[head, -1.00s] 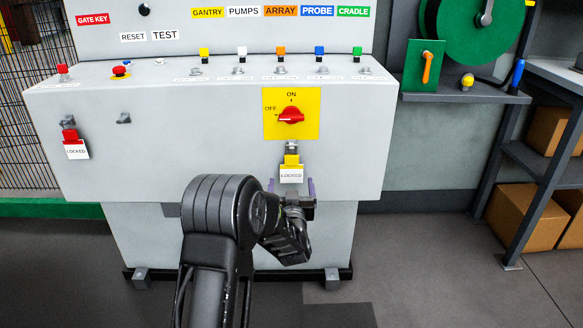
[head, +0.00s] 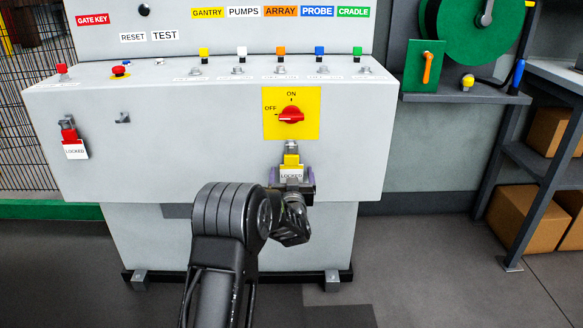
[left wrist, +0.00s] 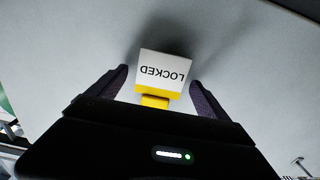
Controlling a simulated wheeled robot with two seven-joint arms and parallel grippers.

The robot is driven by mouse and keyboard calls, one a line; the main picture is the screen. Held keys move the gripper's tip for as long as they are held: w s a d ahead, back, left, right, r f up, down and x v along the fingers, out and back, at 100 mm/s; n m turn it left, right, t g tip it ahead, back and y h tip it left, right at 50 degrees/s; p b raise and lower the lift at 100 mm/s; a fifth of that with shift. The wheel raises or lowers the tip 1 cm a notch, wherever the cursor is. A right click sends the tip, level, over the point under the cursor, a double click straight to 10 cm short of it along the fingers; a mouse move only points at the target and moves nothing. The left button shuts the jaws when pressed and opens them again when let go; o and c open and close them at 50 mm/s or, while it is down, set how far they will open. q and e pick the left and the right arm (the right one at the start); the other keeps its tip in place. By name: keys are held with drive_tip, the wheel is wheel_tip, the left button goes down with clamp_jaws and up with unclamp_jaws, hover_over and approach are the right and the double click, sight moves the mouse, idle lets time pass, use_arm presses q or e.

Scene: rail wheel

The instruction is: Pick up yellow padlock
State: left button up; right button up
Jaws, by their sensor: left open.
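The yellow padlock (head: 291,160) hangs below the red rotary switch on the front of the grey console. A white tag reading LOCKED (head: 291,174) hangs in front of its lower part. In the left wrist view the tag (left wrist: 162,66) and a yellow part of the padlock (left wrist: 155,101) show between the fingers. My left gripper (head: 291,179) is open, with one finger on each side of the tag. In the left wrist view the gripper (left wrist: 158,88) shows gaps on both sides of the tag. My right gripper is not in view.
The grey console (head: 200,160) fills the middle. The red switch (head: 291,115) on its yellow plate sits just above the padlock. A red padlock (head: 69,134) with a tag hangs at the left. Shelves with boxes (head: 525,215) stand at the right.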

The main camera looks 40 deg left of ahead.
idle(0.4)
use_arm(q)
drive_tip(key=c, duration=1.5)
drive_tip(key=shift+r, duration=0.15)
drive_tip(key=shift+r+p, duration=0.35)
drive_tip(key=shift+r, duration=0.25)
drive_tip(key=p+v, duration=0.2)
drive_tip(key=v, duration=1.6)
